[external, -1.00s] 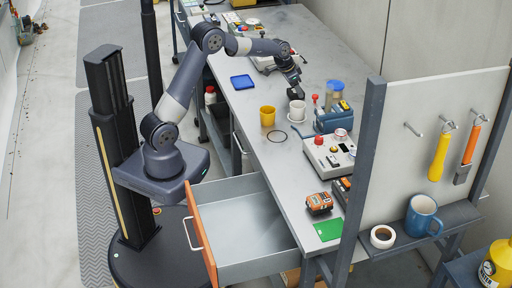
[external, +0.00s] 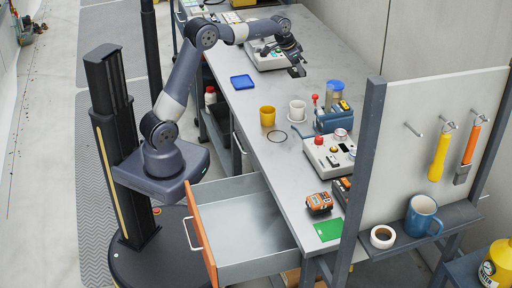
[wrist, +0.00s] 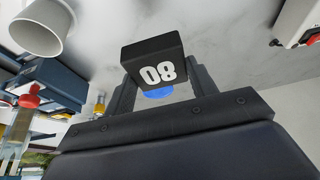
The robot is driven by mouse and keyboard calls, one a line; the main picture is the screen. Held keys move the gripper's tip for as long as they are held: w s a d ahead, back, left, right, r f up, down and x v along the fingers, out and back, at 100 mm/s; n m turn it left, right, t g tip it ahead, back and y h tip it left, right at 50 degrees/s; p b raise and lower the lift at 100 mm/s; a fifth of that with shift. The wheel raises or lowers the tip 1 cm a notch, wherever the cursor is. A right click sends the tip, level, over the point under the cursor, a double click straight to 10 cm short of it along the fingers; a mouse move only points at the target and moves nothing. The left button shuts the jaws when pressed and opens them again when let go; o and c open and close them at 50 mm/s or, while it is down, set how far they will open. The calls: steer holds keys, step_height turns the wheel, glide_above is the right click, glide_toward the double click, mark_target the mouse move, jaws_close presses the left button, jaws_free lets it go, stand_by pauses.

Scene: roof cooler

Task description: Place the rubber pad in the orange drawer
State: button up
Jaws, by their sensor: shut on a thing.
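My gripper (external: 296,66) is shut on a black square block with the white digits 0 and 8, which looks like the rubber pad (wrist: 153,57). In the wrist view it sits between the two dark fingers. In the external view the pad (external: 297,72) hangs above the bench, behind the white cup. The orange drawer (external: 201,232) is pulled open at the bench's near end, far from my gripper. Its grey inside looks empty.
A blue tray (external: 242,82) and a green square (external: 328,230) lie flat. Bare bench lies left of the control box.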

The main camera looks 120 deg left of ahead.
steer(key=r, duration=0.5)
steer(key=shift+w+d+r, duration=0.1)
steer(key=shift+w+d, duration=0.05)
steer(key=shift+w, duration=0.05)
steer(key=w+d+m+h+b, duration=0.1)
steer(key=w+d+m+b, duration=0.15)
steer(key=w+d, duration=0.6)
steer(key=w+d+m+t+h+b, duration=0.1)
steer(key=w+d+m+b, duration=0.2)
steer(key=d, duration=1.1)
steer(key=w+d+m+h+b, duration=0.1)
steer(key=w+d+m+b, duration=0.15)
steer(key=w+d, duration=0.65)
steer(key=m+h+b, duration=0.3)
steer(key=m+b, duration=0.3)
steer(key=m, duration=0.4)
glide_above(243, 235)
steer(key=s+d, duration=0.1)
steer(key=d, duration=0.2)
steer(key=shift+g, duration=0.5)
steer(key=f, duration=1.7)
steer(key=f+b, duration=0.1)
steer(key=f, duration=0.7)
steer(key=shift+s+d+f, duration=0.2)
steer(key=shift+d, duration=0.1)
steer(key=shift+f+b, duration=0.7)
steer(key=shift+f, duration=2)
